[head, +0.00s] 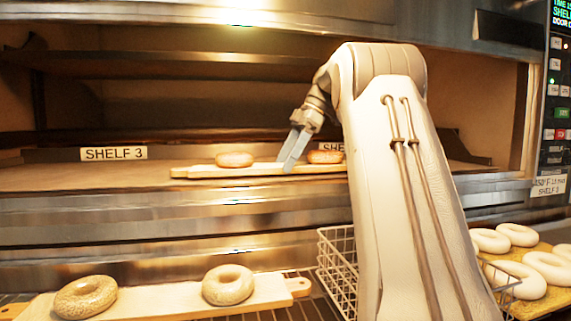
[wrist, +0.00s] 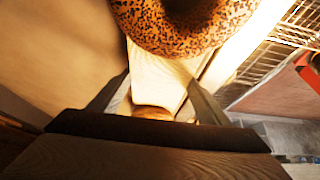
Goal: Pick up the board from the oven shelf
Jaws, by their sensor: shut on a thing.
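The board (head: 212,172) is a long pale wooden plank at the oven shelf (head: 80,178) marked SHELF 3. Two browned bagels sit on it, one to the left (head: 235,159) and one to the right (head: 325,157) of my gripper. My gripper (head: 288,165) reaches into the oven and is shut on the board between the bagels. In the wrist view the fingers (wrist: 157,100) lie on both sides of the board (wrist: 158,72), with a seeded bagel (wrist: 180,38) close by. I cannot tell whether the board touches the shelf.
Below in front, another board (head: 160,297) carries two seeded bagels. A wire basket (head: 338,265) stands behind my arm's lower part. Pale dough rings (head: 520,235) lie at right on a yellow surface. The oven's side wall and control panel (head: 557,115) bound the right.

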